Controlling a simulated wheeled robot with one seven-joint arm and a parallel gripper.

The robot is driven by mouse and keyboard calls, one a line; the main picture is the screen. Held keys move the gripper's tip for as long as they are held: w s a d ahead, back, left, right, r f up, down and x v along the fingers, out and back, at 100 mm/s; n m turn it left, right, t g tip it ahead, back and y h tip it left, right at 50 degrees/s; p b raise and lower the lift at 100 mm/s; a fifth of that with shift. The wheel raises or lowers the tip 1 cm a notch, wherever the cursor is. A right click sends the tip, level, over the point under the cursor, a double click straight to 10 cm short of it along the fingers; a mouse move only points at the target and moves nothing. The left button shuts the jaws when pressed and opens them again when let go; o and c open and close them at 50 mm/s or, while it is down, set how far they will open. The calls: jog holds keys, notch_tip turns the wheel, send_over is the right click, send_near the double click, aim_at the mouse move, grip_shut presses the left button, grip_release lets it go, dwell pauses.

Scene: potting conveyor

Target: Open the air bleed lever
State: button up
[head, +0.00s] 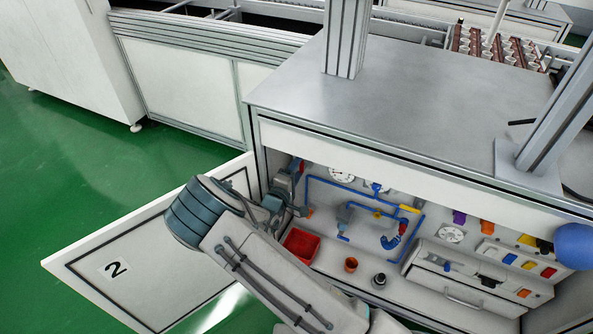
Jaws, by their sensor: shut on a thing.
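My gripper (291,181) reaches into the left end of the open cabinet, beside the inner left wall. It is shut on a small red lever (302,168), of which only a bit shows at the fingertips. The lever's pivot and the exact grip are hidden behind the fingers and wrist, so I cannot tell its angle. Blue air pipes (345,190) run along the back panel to the right of the gripper. They carry a yellow handle (410,208) and a red-handled valve (402,229), both apart from the gripper.
The cabinet door (160,250), marked 2, stands open at the left, under my arm. A red bin (301,245), an orange cup (351,264) and a dark round fitting (379,280) stand on the cabinet floor. A grey worktop (400,105) overhangs the opening.

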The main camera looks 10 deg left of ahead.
jog(key=o, duration=1)
jog(key=shift+s, duration=0.15)
jog(key=p+v, duration=0.1)
jog(key=v, duration=1.2)
jog(key=shift+s+a+p, duration=0.15)
jog(key=shift+s+p, duration=0.15)
